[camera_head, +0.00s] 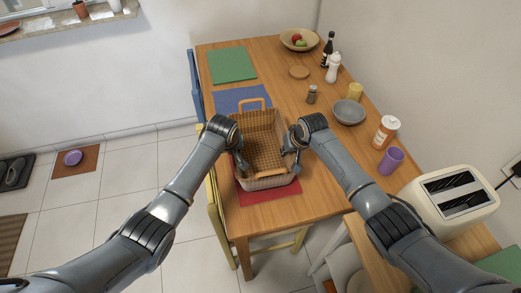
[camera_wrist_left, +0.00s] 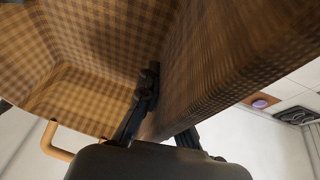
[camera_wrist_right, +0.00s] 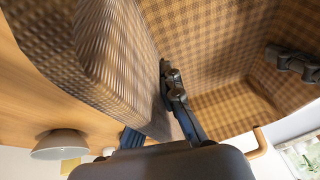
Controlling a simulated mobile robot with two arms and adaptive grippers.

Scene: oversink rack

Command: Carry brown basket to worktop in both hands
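The brown basket (camera_head: 262,143) is a checked, woven basket with orange-tan handles at its ends. It is over the wooden table, partly above a red mat (camera_head: 268,194); I cannot tell whether its base touches. My left gripper (camera_head: 241,163) is shut on the basket's left wall, one finger inside and one outside. The left wrist view shows the checked interior (camera_wrist_left: 95,45) beside that finger. My right gripper (camera_head: 291,160) is shut on the right wall in the same way. The right wrist view shows the interior (camera_wrist_right: 215,50) and the outer wall. The outer fingers are partly hidden.
The wooden table (camera_head: 315,190) also holds blue (camera_head: 225,100) and green (camera_head: 232,64) mats behind the basket. A grey bowl (camera_head: 348,112), pill bottle (camera_head: 386,132) and purple cup (camera_head: 391,160) stand right. A toaster (camera_head: 455,197) is nearer. Chairs flank the table's left and front.

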